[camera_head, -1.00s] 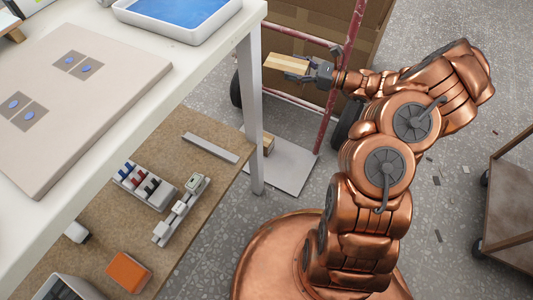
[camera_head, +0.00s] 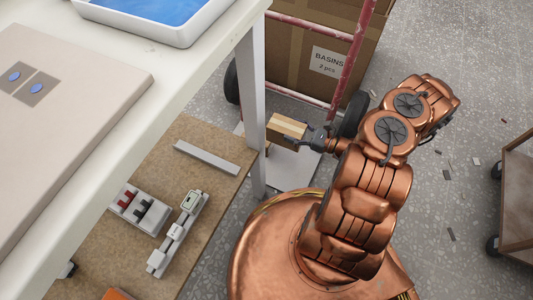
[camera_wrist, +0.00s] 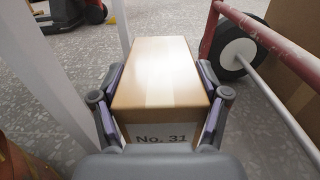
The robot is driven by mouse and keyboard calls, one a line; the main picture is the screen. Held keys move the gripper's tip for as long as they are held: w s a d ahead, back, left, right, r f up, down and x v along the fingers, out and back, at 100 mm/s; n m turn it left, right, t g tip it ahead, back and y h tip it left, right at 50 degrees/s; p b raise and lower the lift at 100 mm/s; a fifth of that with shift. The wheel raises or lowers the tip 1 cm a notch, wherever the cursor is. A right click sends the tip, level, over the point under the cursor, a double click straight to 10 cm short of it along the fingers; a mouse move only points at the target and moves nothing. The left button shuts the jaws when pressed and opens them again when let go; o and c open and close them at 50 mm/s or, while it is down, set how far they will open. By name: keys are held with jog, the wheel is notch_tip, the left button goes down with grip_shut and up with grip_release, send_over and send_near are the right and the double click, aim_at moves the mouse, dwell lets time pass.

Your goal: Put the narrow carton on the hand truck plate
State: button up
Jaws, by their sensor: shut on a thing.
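The narrow carton (camera_head: 287,127) is a small tan box with a paler tape strip. My gripper (camera_head: 304,138) is shut on it. In the wrist view the carton (camera_wrist: 158,75) sits between both fingers of my gripper (camera_wrist: 160,88), and its near end reads "No. 31". The hand truck plate (camera_head: 293,174) is a flat grey sheet at floor level, partly behind the table leg. In the head view the carton appears over the plate's far part; whether it touches the plate I cannot tell.
A big carton marked "BASINS" (camera_head: 325,62) stands against the hand truck's red frame (camera_head: 349,58). A black wheel (camera_head: 353,113) is right of the plate. The white table leg (camera_head: 251,110) stands close on the left. A brown cart (camera_head: 517,205) is at far right.

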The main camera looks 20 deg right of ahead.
jog(key=shift+s+a+f, duration=0.15)
jog(key=shift+a+f, duration=0.05)
jog(key=shift+f, duration=0.5)
notch_tip(320, 180, down, 18)
jog(key=b, duration=0.6)
jog(key=shift+r, duration=0.2)
jog(key=shift+f, duration=0.1)
jog(key=o, duration=1.6)
jog(key=shift+c, duration=0.2)
jog(key=v, duration=1.2)
jog(key=shift+p, duration=0.4)
